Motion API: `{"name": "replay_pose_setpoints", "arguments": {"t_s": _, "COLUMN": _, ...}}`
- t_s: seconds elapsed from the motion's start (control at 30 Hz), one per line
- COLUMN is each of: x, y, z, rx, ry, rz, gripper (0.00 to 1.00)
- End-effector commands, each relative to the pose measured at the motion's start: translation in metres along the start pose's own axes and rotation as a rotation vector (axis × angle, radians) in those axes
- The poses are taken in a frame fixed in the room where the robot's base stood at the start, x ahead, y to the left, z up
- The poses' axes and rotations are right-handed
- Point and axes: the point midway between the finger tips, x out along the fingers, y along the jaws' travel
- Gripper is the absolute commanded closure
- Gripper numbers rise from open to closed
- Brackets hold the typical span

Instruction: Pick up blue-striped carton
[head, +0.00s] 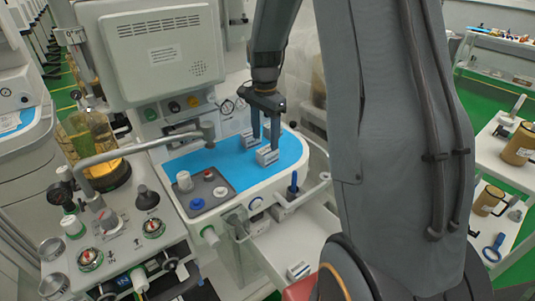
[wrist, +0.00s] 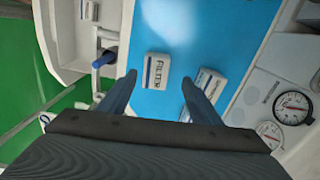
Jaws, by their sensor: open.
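Two small white cartons with blue stripes lie on the cart's blue mat. The front one (head: 267,157) reads FILTER in the wrist view (wrist: 158,72). The other one (head: 249,138) lies just behind it; in the wrist view it is to the right (wrist: 208,82), partly covered by my right finger. I cannot tell which of them the task means. My gripper (head: 265,142) points down over the mat, open and empty. In the wrist view, the FILTER carton lies between and just beyond the fingertips (wrist: 158,80). I cannot tell the height gap.
A grey tray (head: 209,203) with small items is at the mat's left. A blue-handled item (head: 293,185) stands at the cart's right edge. An open drawer (head: 275,245) below holds another small carton (head: 298,271). The monitor (head: 160,52) rises behind.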

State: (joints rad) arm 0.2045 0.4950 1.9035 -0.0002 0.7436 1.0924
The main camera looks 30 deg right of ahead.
Motion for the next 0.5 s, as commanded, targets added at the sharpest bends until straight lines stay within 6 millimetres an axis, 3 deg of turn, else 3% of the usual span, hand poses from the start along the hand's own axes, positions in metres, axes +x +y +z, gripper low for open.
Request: {"name": "replay_pose_setpoints", "arguments": {"t_s": 0.5, "x": 0.055, "y": 0.008, "z": -0.002, "rx": -0.004, "ry": -0.001, "rz": 0.001, "gripper": 0.42}}
